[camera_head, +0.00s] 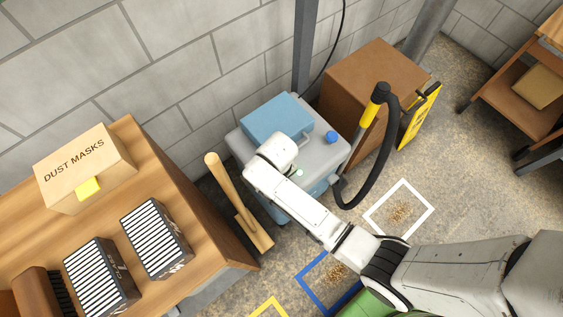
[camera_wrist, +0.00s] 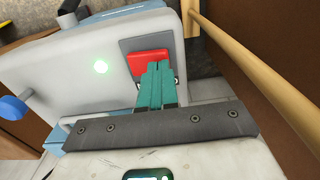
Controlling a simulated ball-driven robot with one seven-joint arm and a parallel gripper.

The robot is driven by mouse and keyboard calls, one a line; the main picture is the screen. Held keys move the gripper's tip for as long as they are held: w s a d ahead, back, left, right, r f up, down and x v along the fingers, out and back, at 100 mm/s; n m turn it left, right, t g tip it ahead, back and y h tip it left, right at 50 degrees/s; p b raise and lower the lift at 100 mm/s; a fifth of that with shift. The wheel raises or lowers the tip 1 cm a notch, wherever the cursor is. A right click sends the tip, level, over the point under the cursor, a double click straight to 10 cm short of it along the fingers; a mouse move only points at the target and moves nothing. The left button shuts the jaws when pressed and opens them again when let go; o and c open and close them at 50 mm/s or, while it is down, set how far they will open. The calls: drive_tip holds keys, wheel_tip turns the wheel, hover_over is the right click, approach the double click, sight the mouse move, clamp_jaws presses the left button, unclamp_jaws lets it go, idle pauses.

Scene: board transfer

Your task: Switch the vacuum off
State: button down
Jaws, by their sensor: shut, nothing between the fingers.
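The vacuum (camera_head: 325,155) is a grey and blue machine against the wall, with a blue knob (camera_head: 332,137) and a black hose. Its grey panel (camera_wrist: 60,50) fills the upper left of the wrist view. A round green light (camera_wrist: 100,67) glows on the panel and also shows in the head view (camera_head: 299,173). A red switch (camera_wrist: 147,61) sits in a dark plate on the panel's right. My gripper (camera_wrist: 159,68) is shut and empty, its teal fingertips overlapping the switch's lower part. I cannot tell whether they touch it. My arm hides the fingers in the head view.
A wooden table (camera_head: 190,205) with a dust masks box (camera_head: 85,165) and filters stands left. A wooden-handled brush (camera_head: 232,195) is between table and vacuum. A brown cabinet (camera_head: 365,75) and yellow sign (camera_head: 419,117) are right. The floor near the white square (camera_head: 430,207) has room.

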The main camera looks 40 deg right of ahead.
drive_tip(key=shift+f+b, duration=0.35)
drive_tip(key=shift+f, duration=0.25)
idle(0.3)
wheel_tip(320, 180, up, 7)
drive_tip(key=p, duration=0.7)
drive_tip(key=shift+r+p, duration=0.1)
drive_tip(key=shift+p, duration=0.25)
idle(0.4)
